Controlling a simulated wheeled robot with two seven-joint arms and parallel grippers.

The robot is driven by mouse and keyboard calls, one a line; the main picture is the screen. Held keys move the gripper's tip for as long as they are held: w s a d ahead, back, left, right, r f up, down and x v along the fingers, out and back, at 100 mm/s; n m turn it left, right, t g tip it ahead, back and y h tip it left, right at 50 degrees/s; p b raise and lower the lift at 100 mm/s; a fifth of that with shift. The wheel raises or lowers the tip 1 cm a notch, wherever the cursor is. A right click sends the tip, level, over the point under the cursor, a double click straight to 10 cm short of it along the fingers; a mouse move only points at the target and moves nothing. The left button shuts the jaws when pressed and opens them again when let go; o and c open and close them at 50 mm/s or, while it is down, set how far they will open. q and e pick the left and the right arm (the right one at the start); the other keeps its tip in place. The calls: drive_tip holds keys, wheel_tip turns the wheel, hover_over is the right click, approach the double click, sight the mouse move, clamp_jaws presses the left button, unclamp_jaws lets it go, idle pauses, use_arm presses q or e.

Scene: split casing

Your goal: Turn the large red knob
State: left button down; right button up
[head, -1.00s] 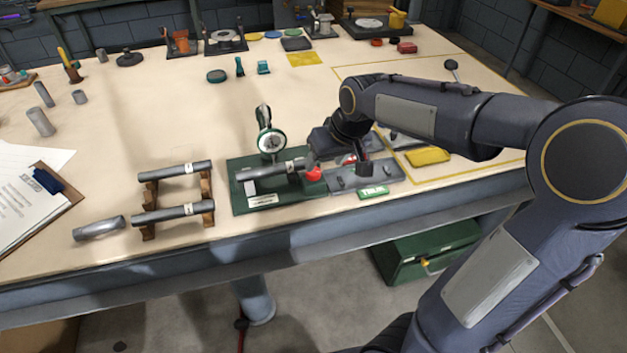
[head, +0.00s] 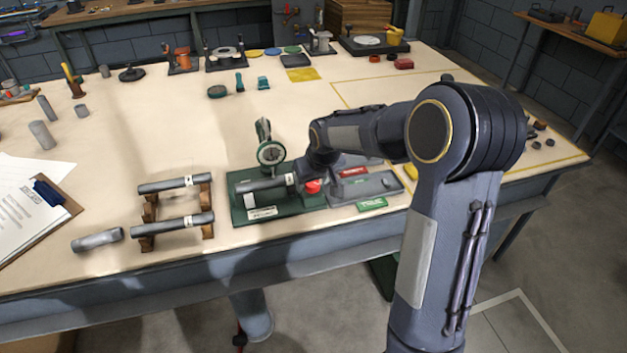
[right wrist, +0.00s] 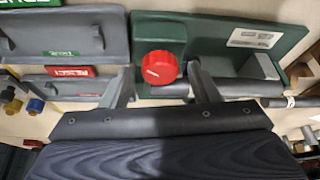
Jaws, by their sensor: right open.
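The large red knob (head: 314,186) sits at the right end of the green fixture (head: 240,212). In the right wrist view the red knob (right wrist: 160,68) is round, ribbed and bears a white mark on its face. My right gripper (right wrist: 160,72) is open and empty. Its two fingers appear on either side of the knob in that view, with gaps to both; I cannot tell how far they reach down beside it. In the head view my right gripper (head: 305,178) is at the knob, its fingers partly hidden by the hand. My left gripper is out of view.
A round dial gauge (head: 270,153) stands behind the green fixture. A grey panel (head: 375,186) with red and green labels lies close on its right. Grey cylinders rest on a wooden rack (head: 150,228) to the left.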

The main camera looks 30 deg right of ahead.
drive_tip(key=c, duration=1)
drive_tip(key=shift+o, duration=0.2)
drive_tip(key=shift+m, duration=0.3)
drive_tip(key=shift+a+m+h, duration=0.1)
drive_tip(key=shift+m+h, duration=0.3)
drive_tip(key=shift+m, duration=0.5)
drive_tip(key=shift+m+g+h, duration=0.4)
drive_tip(key=shift+m+h, duration=0.3)
drive_tip(key=shift+m, duration=1.1)
drive_tip(key=o, duration=1)
drive_tip(key=shift+c, duration=0.2)
